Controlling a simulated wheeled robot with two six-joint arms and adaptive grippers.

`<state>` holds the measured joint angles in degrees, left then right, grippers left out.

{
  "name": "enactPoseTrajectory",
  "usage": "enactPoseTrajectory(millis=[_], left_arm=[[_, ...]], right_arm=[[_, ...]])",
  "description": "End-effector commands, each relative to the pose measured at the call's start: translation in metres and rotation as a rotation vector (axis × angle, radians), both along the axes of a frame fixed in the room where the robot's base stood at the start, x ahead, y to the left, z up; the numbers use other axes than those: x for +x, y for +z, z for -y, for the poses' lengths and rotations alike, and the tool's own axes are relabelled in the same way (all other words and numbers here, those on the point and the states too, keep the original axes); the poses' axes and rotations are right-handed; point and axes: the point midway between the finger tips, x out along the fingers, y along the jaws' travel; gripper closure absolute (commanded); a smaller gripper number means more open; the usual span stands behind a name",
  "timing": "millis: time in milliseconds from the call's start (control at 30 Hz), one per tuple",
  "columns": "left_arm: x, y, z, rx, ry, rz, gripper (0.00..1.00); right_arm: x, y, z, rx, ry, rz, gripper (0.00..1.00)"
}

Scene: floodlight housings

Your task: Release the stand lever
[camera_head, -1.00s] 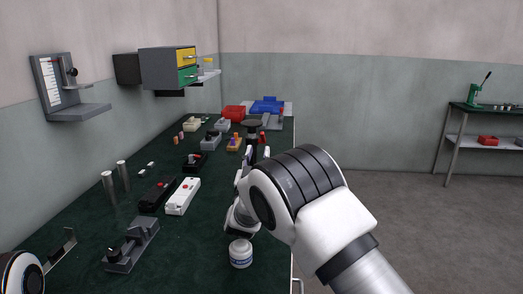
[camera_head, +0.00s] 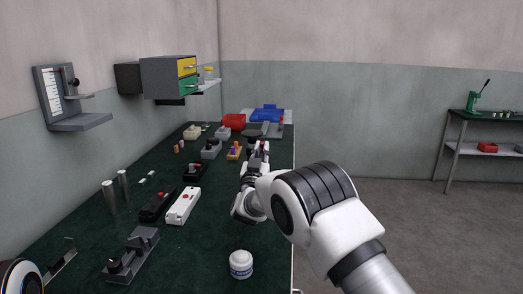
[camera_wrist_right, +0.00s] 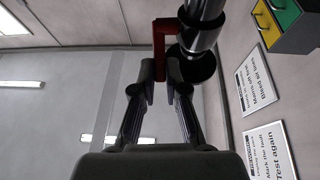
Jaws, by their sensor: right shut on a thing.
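In the head view a stand with a dark round top (camera_head: 252,133) is at the far right part of the bench. My right gripper (camera_head: 262,150) is at its near side and hides most of its column. In the right wrist view the red lever (camera_wrist_right: 160,42) is an angled piece beside the stand's chrome column (camera_wrist_right: 203,30). A dark round disc (camera_wrist_right: 196,68) shows behind the column. My right gripper also shows there (camera_wrist_right: 160,82), its two fingers shut on the lever's end. My left gripper is not in view.
Left of my right arm lie a white box with a red button (camera_head: 183,206), a black one (camera_head: 157,203) and a grey fixture (camera_head: 131,256). A white jar (camera_head: 241,264) stands near the right edge. A red bin (camera_head: 233,121) and blue bin (camera_head: 267,114) are behind the stand.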

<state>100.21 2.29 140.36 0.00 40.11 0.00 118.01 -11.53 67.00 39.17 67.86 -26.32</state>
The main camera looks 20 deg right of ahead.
Motion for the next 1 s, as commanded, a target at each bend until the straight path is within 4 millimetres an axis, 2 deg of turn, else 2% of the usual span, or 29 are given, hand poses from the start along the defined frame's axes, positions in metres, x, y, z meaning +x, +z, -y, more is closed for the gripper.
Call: enactPoseTrajectory(millis=[33, 133, 467, 500, 533, 867, 1000], left_arm=[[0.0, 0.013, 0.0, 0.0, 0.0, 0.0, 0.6], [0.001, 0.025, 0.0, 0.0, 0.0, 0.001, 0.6], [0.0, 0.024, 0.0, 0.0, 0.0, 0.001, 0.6], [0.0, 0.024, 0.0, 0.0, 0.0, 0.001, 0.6], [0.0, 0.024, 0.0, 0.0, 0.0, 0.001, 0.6], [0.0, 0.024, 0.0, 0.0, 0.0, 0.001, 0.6], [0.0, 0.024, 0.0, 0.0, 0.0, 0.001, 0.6]], right_arm=[[0.001, 0.008, 0.0, 0.01, 0.001, -0.023, 1.0], [0.002, 0.01, 0.0, 0.035, 0.002, -0.075, 1.0], [0.002, 0.004, 0.001, 0.048, 0.001, -0.099, 1.0], [0.002, 0.004, 0.001, 0.048, 0.001, -0.099, 0.74], [0.002, 0.004, 0.001, 0.048, 0.001, -0.099, 0.63], [0.001, 0.004, 0.0, 0.048, 0.001, -0.098, 0.62], [-0.015, -0.001, -0.009, 0.045, 0.003, -0.101, 0.62]])
